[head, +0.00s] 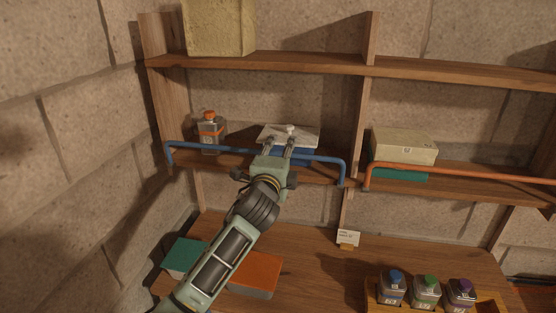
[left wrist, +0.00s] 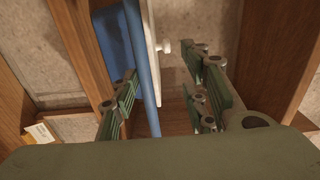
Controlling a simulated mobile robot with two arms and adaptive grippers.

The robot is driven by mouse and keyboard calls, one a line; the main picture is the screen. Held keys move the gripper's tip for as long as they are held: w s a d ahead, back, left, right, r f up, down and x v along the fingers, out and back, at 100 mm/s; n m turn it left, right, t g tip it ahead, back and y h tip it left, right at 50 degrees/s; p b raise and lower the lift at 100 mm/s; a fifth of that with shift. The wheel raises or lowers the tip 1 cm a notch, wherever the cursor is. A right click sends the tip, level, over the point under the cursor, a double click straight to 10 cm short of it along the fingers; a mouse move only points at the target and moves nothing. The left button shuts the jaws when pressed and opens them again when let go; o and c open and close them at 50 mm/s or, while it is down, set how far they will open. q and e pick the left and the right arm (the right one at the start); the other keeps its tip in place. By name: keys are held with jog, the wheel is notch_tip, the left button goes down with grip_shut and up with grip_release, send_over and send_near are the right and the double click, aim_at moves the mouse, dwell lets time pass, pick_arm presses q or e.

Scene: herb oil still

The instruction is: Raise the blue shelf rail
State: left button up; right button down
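The blue shelf rail (head: 228,150) runs across the front of the left shelf bay, with both ends bent down to the shelf board. It also shows in the left wrist view (left wrist: 141,62), running lengthwise between my finger pads, nearer the left one. My left gripper (head: 281,143) reaches to the rail's middle and hides part of it. In the left wrist view my left gripper (left wrist: 165,80) is open, with a wide gap between its fingers. I cannot tell whether a finger touches the rail. My right gripper is not in view.
Behind the rail are a white knobbed lid (head: 306,133) over a blue box and an orange-capped bottle (head: 209,133). An orange rail (head: 450,173) fronts the right bay, with a pale box (head: 403,147) behind. Several capped bottles (head: 425,293) stand on the counter below. A stone wall is close at left.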

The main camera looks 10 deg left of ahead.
pick_arm(q)
jog(key=shift+s, duration=3.5)
jog(key=s+a+f+n+g+y, duration=0.1)
jog(key=s+a+f+n+g, duration=0.3)
jog(key=s+f, duration=0.65)
jog(key=s+a+f+n+g, duration=0.1)
jog(key=s+f+n+g, duration=0.2)
jog(key=s+f+n, duration=0.7)
jog(key=s+a+f+n+g, duration=0.15)
jog(key=s+f+g, duration=0.35)
jog(key=s, duration=0.7)
jog(key=s+a+f+n+g, duration=0.1)
jog(key=s+a+f+g, duration=0.15)
jog(key=s+f, duration=0.65)
jog(key=s+f+g+b, duration=0.15)
jog(key=f+b, duration=0.25)
jog(key=f, duration=1.2)
jog(key=s+f+b, duration=0.2)
jog(key=f+b, duration=0.2)
jog(key=f, duration=1.2)
jog(key=s+a+f+b, duration=0.1)
jog(key=s+f+b, duration=0.2)
jog(key=s+f, duration=0.5)
jog(key=s+a+f+g+b, duration=0.1)
jog(key=s+f+b, duration=0.2)
jog(key=s+f, duration=0.6)
notch_tip(320, 180, down, 6)
jog(key=shift+r+b, duration=0.2)
jog(key=shift+b, duration=0.1)
